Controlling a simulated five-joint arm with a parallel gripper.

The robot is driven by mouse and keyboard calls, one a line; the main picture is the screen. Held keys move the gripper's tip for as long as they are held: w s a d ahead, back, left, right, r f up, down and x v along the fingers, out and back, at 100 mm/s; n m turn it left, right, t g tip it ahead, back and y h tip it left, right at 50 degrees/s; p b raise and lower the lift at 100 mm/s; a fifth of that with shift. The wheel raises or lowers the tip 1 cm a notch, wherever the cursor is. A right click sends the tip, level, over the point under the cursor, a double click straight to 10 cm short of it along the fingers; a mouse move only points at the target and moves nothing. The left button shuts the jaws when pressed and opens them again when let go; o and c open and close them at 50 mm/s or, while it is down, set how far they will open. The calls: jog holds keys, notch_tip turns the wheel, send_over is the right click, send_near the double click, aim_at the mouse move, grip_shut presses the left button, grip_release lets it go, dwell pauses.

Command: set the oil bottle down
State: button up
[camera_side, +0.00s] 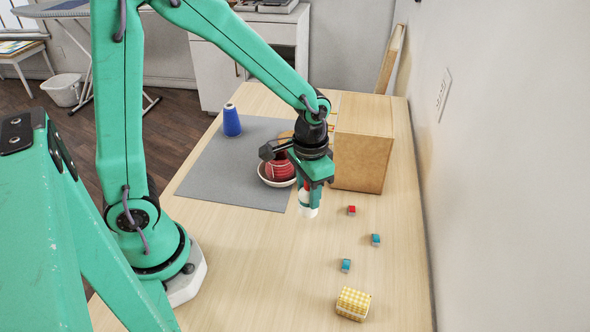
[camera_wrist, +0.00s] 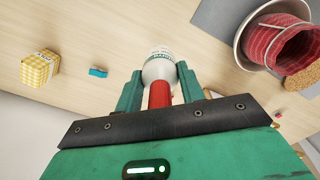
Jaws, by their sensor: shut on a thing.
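My gripper (camera_side: 311,184) points down over the table, in front of the wooden box. It is shut on the oil bottle (camera_side: 307,208), a white bottle with a red top. In the wrist view the bottle (camera_wrist: 158,68) sits between the two green fingers (camera_wrist: 160,84), its red top toward the gripper and printed green lettering on its white body. The bottle looks roughly upright. I cannot tell whether its base touches the table or hangs just above it.
A wooden box (camera_side: 361,155) stands behind. A white bowl (camera_side: 266,174) with a red striped thing (camera_side: 280,168) and a blue spool (camera_side: 231,120) are on the grey mat (camera_side: 205,170). Small red (camera_side: 351,210) and teal (camera_side: 345,265) blocks and a yellow checked box (camera_side: 353,303) lie in front.

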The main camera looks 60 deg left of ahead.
aim_at(308, 202)
jog(key=shift+w+a+f, duration=0.2)
jog(key=shift+f, duration=0.1)
jog(key=shift+f, duration=1.9)
jog(key=o, duration=1)
jog(key=shift+f, duration=0.1)
notch_tip(308, 202, up, 12)
jog(key=shift+r, duration=0.15)
